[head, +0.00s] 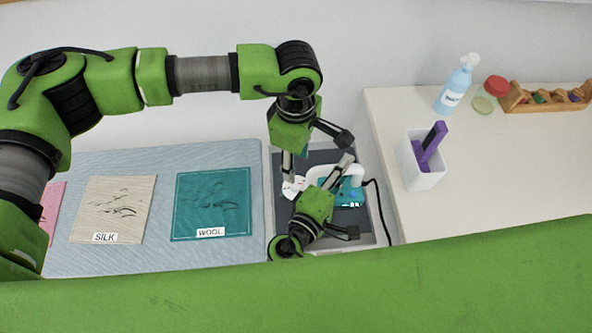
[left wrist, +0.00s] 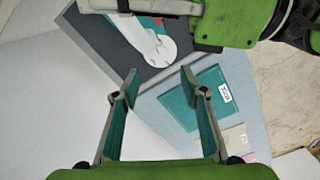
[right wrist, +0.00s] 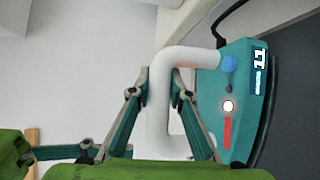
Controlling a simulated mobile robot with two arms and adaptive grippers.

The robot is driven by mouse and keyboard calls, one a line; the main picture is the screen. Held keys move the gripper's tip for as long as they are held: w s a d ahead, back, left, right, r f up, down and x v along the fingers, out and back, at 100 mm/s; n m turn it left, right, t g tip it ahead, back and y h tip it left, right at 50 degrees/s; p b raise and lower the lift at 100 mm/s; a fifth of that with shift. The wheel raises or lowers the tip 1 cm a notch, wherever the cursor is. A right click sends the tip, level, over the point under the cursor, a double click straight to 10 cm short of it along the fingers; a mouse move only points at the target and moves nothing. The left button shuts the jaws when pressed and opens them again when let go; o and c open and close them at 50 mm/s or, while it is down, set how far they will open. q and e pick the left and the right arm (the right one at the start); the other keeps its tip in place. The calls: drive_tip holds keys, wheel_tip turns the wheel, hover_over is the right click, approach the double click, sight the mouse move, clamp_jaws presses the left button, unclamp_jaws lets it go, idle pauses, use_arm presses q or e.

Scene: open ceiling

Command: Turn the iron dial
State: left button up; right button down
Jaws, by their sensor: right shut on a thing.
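The iron (head: 349,193) is teal with a white handle (right wrist: 160,120) and rests on a dark grey pad (head: 318,158). The right wrist view shows the iron's side (right wrist: 228,90) with a blue button, a lit spot and a red bar. My right gripper (right wrist: 160,82) is shut on the white handle. My left gripper (left wrist: 159,80) is open and empty, close to that part. In the head view the grippers partly hide the iron.
Left of the pad lies a grey-blue board (head: 160,260) with a teal WOOL cloth (head: 212,190) and a beige SILK cloth (head: 110,195). A black cord (head: 384,220) runs at the right.

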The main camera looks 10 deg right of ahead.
sight(296, 184)
use_arm(q)
wheel_tip(296, 184, up, 3)
drive_tip(key=shift+f, duration=0.2)
wheel_tip(296, 184, down, 12)
drive_tip(key=n, duration=1.3)
drive_tip(key=shift+f+n, duration=0.1)
drive_tip(key=shift+n, duration=0.2)
drive_tip(key=c, duration=1.1)
